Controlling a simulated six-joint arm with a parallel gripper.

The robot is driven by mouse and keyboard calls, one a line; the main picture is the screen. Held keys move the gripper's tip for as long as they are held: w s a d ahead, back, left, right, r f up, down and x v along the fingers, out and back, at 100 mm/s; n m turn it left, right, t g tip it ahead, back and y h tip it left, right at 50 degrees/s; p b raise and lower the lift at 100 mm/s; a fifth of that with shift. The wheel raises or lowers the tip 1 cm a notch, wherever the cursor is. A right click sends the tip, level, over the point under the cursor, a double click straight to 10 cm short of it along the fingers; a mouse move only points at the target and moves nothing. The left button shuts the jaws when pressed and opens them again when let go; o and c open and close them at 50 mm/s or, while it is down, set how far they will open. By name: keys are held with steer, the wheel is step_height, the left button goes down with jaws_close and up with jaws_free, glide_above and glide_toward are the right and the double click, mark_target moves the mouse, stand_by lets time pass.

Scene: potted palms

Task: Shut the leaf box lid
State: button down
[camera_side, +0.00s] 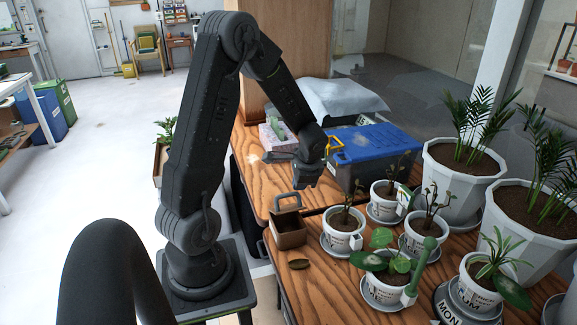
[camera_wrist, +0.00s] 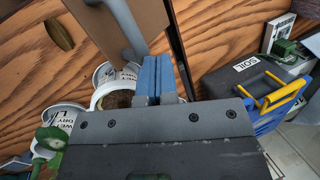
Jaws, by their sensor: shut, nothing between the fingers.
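The leaf box is a small brown box (camera_side: 289,236) at the front edge of the table in the side view. Its dark inside shows from above, and a grey loop handle (camera_side: 288,202) stands up at its back. In the wrist view a brown panel (camera_wrist: 118,18) and grey handle bars (camera_wrist: 124,28) show at the top, partly cut off by the frame. My gripper (camera_side: 307,183) is above and behind the box, apart from it. In the wrist view its blue fingers (camera_wrist: 155,62) are together and hold nothing.
A brown leaf (camera_side: 299,264) lies on the wood in front of the box. Several white pots (camera_side: 342,240) on saucers stand close to the right. A dark soil box (camera_side: 350,172) with a blue lid (camera_side: 375,142) stands behind. Bare wood lies left of the gripper.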

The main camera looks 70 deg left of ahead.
mark_target(305, 208)
steer(key=d, duration=0.1)
steer(key=d+f, duration=0.1)
steer(key=shift+d+f, duration=0.3)
steer(key=shift+d, duration=0.1)
steer(key=shift+d+f, duration=1.3)
steer(key=shift+w+a+r, duration=0.1)
steer(key=shift+r, duration=0.4)
steer(key=w+d+r, duration=0.1)
steer(key=d+r, duration=0.7)
steer(key=s+d+r+n+t+h, duration=0.1)
steer(key=s+d+r+t+h, duration=0.1)
steer(key=s+d+r, duration=0.3)
steer(key=s+d+r+t+h, duration=0.1)
steer(key=s+d+r+t, duration=0.3)
steer(key=d+r, duration=0.4)
steer(key=shift+s+r+n+h, duration=0.4)
steer(key=shift+r, duration=0.4)
